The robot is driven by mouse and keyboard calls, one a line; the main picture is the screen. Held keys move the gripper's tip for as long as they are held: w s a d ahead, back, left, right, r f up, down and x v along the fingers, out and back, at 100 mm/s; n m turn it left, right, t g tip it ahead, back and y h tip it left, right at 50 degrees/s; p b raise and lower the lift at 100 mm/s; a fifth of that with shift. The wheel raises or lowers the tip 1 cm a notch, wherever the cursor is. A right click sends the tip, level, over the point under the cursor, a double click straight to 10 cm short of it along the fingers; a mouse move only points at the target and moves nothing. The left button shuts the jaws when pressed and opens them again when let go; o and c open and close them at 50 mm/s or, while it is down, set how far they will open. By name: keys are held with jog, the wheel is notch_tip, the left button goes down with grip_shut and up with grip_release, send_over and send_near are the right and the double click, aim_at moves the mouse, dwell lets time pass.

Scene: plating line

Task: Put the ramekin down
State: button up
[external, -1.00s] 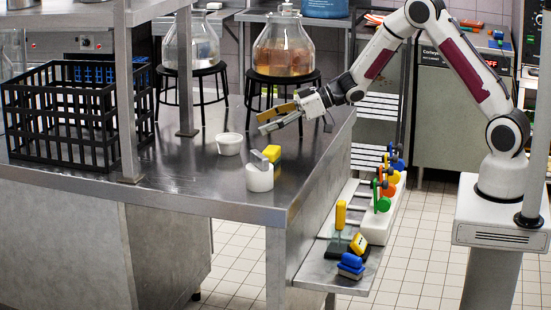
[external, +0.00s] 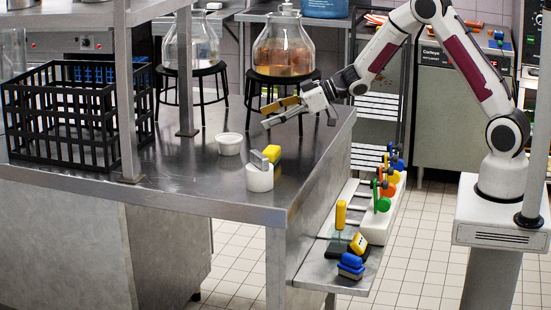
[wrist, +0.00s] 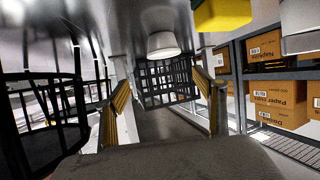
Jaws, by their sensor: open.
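The white ramekin (external: 230,143) stands upright on the steel counter (external: 185,183), left of and below my gripper in the external view. My gripper (external: 265,116) is open and empty above the counter, apart from the ramekin. In the wrist view the ramekin (wrist: 162,46) shows beyond and above the open fingers of my gripper (wrist: 163,95), with clear space between them.
A white tub (external: 260,179) with a grey and yellow tool (external: 271,153) on or in it stands near the counter's front edge. A black crate (external: 70,125) and shelf posts stand at the left. Glass jars (external: 287,47) on black stools stand behind the counter.

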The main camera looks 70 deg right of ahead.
jog(key=s+d+r+m+g+h, duration=0.25)
jog(key=s+r+h, duration=0.35)
jog(key=s+r, duration=0.9)
jog(key=s+a+f+g, duration=0.1)
jog(key=s+a, duration=0.1)
jog(key=s, duration=0.8)
jog(key=s+a+f+m+g+y, duration=0.1)
jog(key=s+a+g, duration=0.1)
jog(key=s, duration=0.9)
jog(key=s+a+f+g, duration=0.1)
jog(key=s+a+f, duration=0.1)
jog(key=s, duration=0.8)
jog(key=shift+s+a+m+y, duration=0.3)
jog(key=shift+a+m, duration=0.05)
jog(key=shift+a, duration=0.55)
jog(key=shift+f+g, duration=0.1)
jog(key=shift+g, duration=0.15)
